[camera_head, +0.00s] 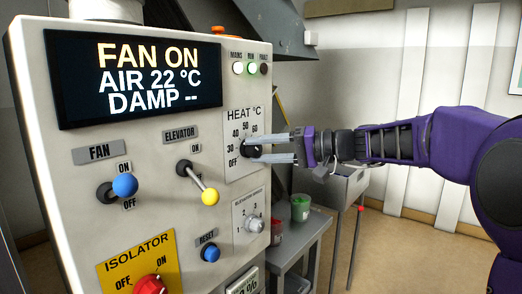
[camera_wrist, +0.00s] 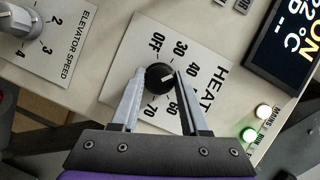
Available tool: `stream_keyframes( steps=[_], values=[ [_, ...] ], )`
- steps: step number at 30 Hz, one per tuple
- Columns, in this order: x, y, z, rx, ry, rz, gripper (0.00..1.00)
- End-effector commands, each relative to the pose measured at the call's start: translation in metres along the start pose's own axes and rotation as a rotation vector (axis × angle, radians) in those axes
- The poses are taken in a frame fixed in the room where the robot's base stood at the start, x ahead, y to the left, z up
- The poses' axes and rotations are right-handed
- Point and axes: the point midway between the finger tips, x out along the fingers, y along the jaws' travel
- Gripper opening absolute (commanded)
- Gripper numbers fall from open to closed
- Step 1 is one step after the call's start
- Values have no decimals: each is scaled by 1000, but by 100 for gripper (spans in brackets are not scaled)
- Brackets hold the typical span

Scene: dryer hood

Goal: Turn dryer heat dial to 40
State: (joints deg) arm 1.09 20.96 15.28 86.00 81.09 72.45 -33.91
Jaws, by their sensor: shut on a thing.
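The heat dial (camera_head: 249,151) is a small black knob on the HEAT °C plate (camera_head: 240,119) of the grey control panel. In the wrist view the dial (camera_wrist: 158,77) has a white pointer mark directed to the right, towards the 40 side of the scale. The right finger covers part of the scale there, so I cannot read the exact setting. My gripper (camera_head: 268,151) reaches in from the right, its two fingers on either side of the knob. In the wrist view the gripper (camera_wrist: 157,76) is shut on the dial.
The display (camera_head: 140,80) reads FAN ON, AIR 22 °C, DAMP --. The blue fan lever (camera_head: 124,185), yellow elevator lever (camera_head: 209,196), elevator speed knob (camera_head: 253,224), blue reset button (camera_head: 210,252) and red isolator (camera_head: 150,284) share the panel. The green lamp (camera_head: 252,68) is lit.

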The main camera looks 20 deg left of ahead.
Motion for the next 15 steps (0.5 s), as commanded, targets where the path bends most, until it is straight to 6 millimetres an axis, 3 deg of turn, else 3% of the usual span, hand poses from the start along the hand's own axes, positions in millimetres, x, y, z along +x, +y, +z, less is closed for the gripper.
stream_keyframes(
  steps=[15],
  values=[
    [0, 0, -1, 168, 3, -72, 0]
  ],
)
